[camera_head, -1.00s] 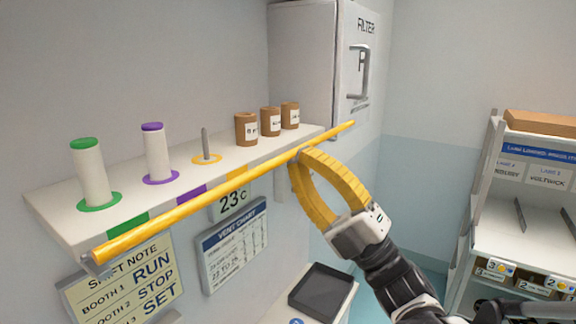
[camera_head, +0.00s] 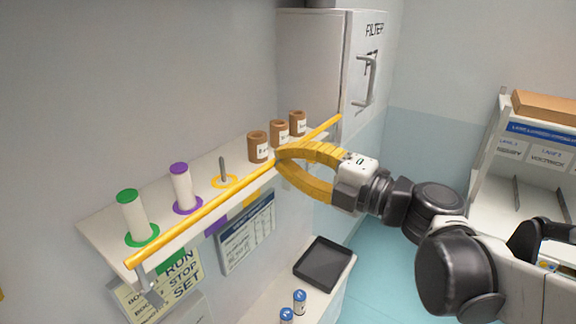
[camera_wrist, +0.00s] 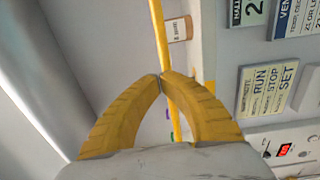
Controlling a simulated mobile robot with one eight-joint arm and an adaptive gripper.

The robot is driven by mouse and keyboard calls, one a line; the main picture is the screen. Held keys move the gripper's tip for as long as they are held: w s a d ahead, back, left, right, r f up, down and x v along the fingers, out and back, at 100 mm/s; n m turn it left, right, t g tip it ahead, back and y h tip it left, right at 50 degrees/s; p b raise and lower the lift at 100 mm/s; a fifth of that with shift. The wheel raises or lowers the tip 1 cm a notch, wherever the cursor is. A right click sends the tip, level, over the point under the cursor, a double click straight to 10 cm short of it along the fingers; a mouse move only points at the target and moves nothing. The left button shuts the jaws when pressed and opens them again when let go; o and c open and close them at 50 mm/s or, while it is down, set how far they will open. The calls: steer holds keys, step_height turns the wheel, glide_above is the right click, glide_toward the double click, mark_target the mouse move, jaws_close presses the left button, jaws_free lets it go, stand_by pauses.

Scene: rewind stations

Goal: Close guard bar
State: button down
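The yellow guard bar (camera_head: 215,209) runs along the front of the white shelf (camera_head: 105,222), with a grey bracket arm (camera_head: 143,280) below its left end. It stands around the level of the shelf's front edge. My gripper (camera_head: 280,157) has its yellow fingers curved together, and their tips meet at the bar's right half. In the wrist view the fingertips (camera_wrist: 161,77) close tip to tip against the bar (camera_wrist: 160,38). No clear gap shows between them, and the bar does not visibly lie inside the grip.
On the shelf stand a green-capped spool (camera_head: 133,214), a purple-capped spool (camera_head: 181,184), a bare peg (camera_head: 222,170) and brown containers (camera_head: 258,146). A filter cabinet (camera_head: 310,62) is behind. A dark tray (camera_head: 323,262) and blue-topped cylinders (camera_head: 299,300) sit below.

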steer(key=shift+w+a+r, duration=0.1)
steer(key=shift+w+a, duration=0.15)
steer(key=shift+a, duration=0.1)
steer(key=shift+w, duration=0.1)
